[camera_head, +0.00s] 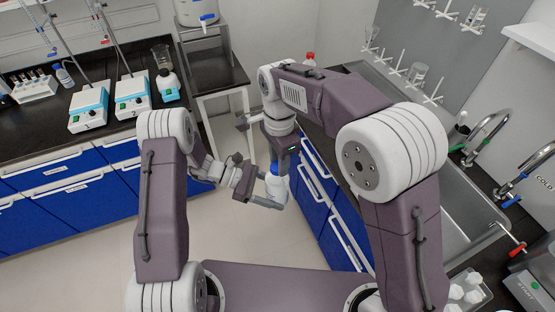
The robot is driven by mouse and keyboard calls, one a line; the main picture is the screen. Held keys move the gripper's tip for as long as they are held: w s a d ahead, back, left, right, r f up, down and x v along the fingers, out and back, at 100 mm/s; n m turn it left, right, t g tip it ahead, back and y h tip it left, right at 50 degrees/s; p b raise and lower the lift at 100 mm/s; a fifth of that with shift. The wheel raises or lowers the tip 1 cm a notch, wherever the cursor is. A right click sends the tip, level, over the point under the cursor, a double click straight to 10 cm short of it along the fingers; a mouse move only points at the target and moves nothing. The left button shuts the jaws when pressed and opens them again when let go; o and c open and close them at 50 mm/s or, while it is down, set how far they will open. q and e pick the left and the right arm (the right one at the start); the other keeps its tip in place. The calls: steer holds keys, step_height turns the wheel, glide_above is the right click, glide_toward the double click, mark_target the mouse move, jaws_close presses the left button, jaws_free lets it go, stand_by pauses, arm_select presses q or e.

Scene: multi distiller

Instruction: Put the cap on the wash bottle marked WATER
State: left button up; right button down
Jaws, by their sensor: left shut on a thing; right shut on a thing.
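A white bottle (276,187) is held in the air in the middle of the view, roughly upright, with a blue part (274,169) at its top that looks like the cap. My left gripper (265,200) comes in from the left and is shut on the white bottle low on its body. My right gripper (279,157) is just above, pointing down, and is shut on the blue cap. The cap is at the bottle's mouth; I cannot tell whether it is seated. Any WATER marking is too small to read.
The dark left bench (30,140) holds hotplate stirrers (88,108) and another small bottle (63,76). A red-capped bottle (310,59) stands behind my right arm. A sink (465,215) is at right. Blue drawers (330,205) are close right of the held bottle.

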steer(key=m, duration=0.6)
steer(key=shift+s+m, duration=0.15)
steer(key=shift+m, duration=0.25)
steer(key=m, duration=0.8)
steer(key=shift+s, duration=0.15)
steer(key=c, duration=1)
jaws_free()
steer(key=shift+c, duration=0.2)
steer(key=shift+r, duration=2.25)
steer(key=shift+c, duration=0.2)
